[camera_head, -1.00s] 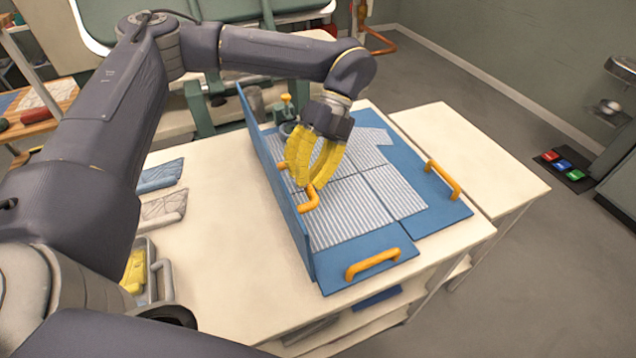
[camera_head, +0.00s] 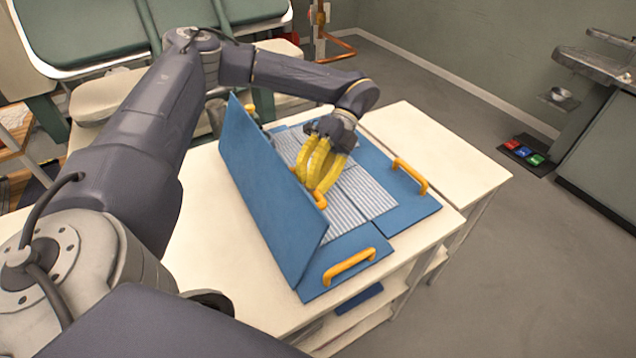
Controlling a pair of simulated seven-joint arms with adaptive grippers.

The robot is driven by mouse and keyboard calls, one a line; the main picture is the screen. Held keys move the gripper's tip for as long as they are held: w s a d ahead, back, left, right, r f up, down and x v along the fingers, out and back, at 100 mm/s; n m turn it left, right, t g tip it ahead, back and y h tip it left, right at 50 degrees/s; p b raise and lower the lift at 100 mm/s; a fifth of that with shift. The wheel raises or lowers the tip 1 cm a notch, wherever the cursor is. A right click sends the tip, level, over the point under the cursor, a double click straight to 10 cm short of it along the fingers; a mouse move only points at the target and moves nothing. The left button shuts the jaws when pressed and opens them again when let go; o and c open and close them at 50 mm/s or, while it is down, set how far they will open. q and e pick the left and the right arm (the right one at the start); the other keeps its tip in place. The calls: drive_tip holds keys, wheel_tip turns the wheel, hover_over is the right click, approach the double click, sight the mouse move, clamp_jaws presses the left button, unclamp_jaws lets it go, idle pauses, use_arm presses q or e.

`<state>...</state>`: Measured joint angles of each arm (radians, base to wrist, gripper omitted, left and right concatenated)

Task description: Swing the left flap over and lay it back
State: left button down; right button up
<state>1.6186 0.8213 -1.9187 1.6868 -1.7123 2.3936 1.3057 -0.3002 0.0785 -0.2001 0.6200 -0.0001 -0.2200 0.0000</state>
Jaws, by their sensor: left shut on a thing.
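The left flap (camera_head: 262,190) of the blue folding board stands raised and leans over to the right, above the board. Its orange handle (camera_head: 319,199) shows partly on its right side, behind the yellow fingers. My left gripper (camera_head: 318,186) is over the board at the flap's right side, shut on the handle. The fingers hide part of the handle. A striped grey-white garment (camera_head: 365,190) lies flat on the board. My right gripper is not in view.
The lower flap has an orange handle (camera_head: 350,267) and the right flap has another (camera_head: 410,175). The board lies on a cream table (camera_head: 215,235). A side table (camera_head: 440,150) stands to the right. Red, blue and green buttons (camera_head: 523,152) lie on the floor at right.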

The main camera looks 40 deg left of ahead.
use_arm(q)
drive_tip(key=shift+a+f, duration=0.15)
drive_tip(key=c, duration=1.4)
unclamp_jaws()
drive_tip(key=shift+o, duration=0.2)
drive_tip(key=shift+w, duration=0.1)
drive_tip(key=v, duration=1.1)
drive_tip(key=shift+w+r, duration=0.3)
drive_tip(key=shift+r, duration=0.05)
